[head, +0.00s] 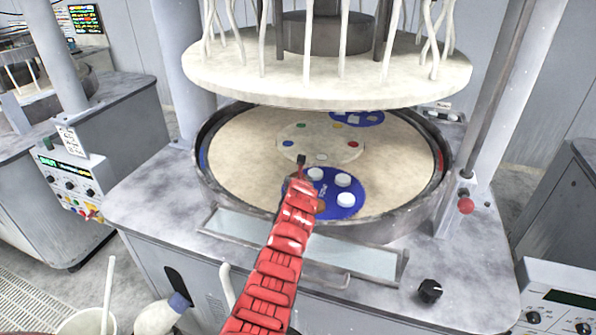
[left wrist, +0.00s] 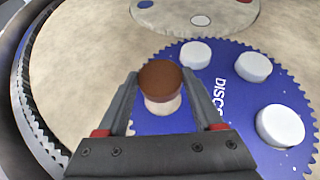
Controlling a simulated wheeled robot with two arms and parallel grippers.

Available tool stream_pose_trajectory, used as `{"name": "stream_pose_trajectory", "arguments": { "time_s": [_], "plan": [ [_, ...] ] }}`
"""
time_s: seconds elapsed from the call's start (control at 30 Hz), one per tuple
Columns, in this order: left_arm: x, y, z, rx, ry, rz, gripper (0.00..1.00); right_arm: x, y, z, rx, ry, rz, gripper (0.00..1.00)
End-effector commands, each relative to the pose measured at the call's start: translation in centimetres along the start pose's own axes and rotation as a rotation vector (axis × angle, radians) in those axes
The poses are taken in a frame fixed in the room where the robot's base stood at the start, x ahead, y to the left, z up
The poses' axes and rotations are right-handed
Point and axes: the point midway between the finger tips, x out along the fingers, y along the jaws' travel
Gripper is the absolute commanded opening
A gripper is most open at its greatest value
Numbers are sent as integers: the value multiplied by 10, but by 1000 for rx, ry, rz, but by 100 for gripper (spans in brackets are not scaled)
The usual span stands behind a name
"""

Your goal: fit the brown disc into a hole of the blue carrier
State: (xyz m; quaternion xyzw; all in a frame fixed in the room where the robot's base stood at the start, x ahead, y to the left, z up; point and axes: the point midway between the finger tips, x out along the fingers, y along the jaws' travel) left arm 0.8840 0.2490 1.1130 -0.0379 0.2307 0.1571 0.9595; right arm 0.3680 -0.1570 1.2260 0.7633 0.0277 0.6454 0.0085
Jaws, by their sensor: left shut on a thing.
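My left gripper (left wrist: 161,78) is shut on the brown disc (left wrist: 160,77), with one finger on each side of it. The disc also shows as a small brown patch beside my red arm in the head view (head: 321,206). The blue carrier (left wrist: 235,132), toothed and marked with white lettering, lies below; it is at the platen's front in the head view (head: 358,190). A beige round hole (left wrist: 163,106) shows partly under the disc, which looks above it; the exact gap is unclear. Three white discs (left wrist: 280,125) sit in the carrier. My right gripper is not in view.
The beige platen (head: 240,165) has a raised dark rim (head: 205,190). A light upper plate (head: 330,85) with hanging tubes is overhead. A pale centre disc with coloured spots (head: 320,143) and another blue carrier (head: 372,118) lie behind. A bottle (head: 160,315) stands at lower left.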

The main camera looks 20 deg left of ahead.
Motion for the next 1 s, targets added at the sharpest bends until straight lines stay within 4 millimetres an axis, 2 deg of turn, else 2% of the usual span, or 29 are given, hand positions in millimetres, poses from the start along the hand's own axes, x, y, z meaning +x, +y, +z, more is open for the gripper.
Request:
{"name": "stream_pose_trajectory", "arguments": {
  "time_s": [0.3, 1.0],
  "plan": [
    [10, 0, -21, 2, 32, -1, 0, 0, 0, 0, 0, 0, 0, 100],
    [10, 0, -21, 2, 33, -1, 0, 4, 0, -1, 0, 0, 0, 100]
  ]
}}
